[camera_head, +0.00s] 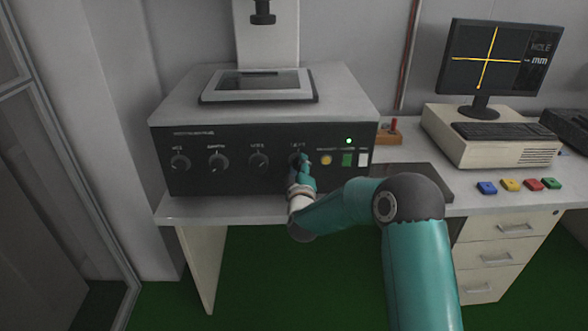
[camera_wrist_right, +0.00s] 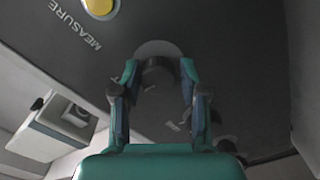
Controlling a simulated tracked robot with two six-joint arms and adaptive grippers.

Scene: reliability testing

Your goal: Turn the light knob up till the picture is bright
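The light knob (camera_head: 296,159) is the rightmost of several dark knobs on the front panel of the measuring machine (camera_head: 212,133). My right gripper (camera_head: 302,165) is at this knob and partly covers it. In the right wrist view, the dark knob (camera_wrist_right: 158,76) lies between the two fingertips of my right gripper (camera_wrist_right: 159,72). The fingertips are close to its sides; I cannot tell whether they touch it. The monitor (camera_head: 500,60) shows a yellow cross on a dark picture, with "HOLE" and "mm" beside it. My left gripper is not in view.
Right of the knob are a yellow button (camera_head: 327,160), a green button (camera_head: 347,160) and a white one (camera_head: 363,160). A green lamp (camera_head: 349,141) is lit above. A keyboard (camera_head: 490,131) and several coloured blocks (camera_head: 510,185) are on the right. My right forearm crosses the desk's front edge.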

